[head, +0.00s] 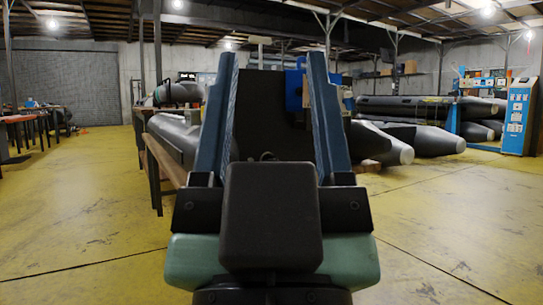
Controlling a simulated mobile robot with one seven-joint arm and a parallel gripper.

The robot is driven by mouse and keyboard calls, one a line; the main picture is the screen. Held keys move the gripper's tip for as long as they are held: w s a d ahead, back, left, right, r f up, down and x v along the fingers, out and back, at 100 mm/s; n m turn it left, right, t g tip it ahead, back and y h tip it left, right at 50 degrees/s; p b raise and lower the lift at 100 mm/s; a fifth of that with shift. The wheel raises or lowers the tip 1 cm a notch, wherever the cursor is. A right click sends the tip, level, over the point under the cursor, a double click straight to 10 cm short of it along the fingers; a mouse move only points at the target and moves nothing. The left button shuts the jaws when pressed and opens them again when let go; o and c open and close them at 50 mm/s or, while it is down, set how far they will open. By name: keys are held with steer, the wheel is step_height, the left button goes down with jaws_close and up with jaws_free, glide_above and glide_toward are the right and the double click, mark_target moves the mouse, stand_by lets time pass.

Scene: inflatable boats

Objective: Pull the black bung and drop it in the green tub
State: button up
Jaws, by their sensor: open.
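My gripper (272,62) fills the middle of the head view, with its two blue fingers raised and spread apart. Its black and teal body is at the bottom centre. A dark flat shape shows between the fingers, and I cannot tell what it is. I see nothing held in the fingers. I cannot make out the black bung or the green tub; my gripper hides part of the middle of the scene.
Grey inflatable tubes (400,139) lie at the right, and another (174,137) rests on a wooden bench behind the left finger. A blue cabinet (517,118) stands at far right. Red-topped tables (22,118) stand at far left. Yellow floor (85,210) is clear on both sides.

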step_height(320, 180, up, 30)
steer(key=p, duration=2.8)
steer(key=shift+c, duration=0.7)
steer(key=shift+w+a, duration=0.1)
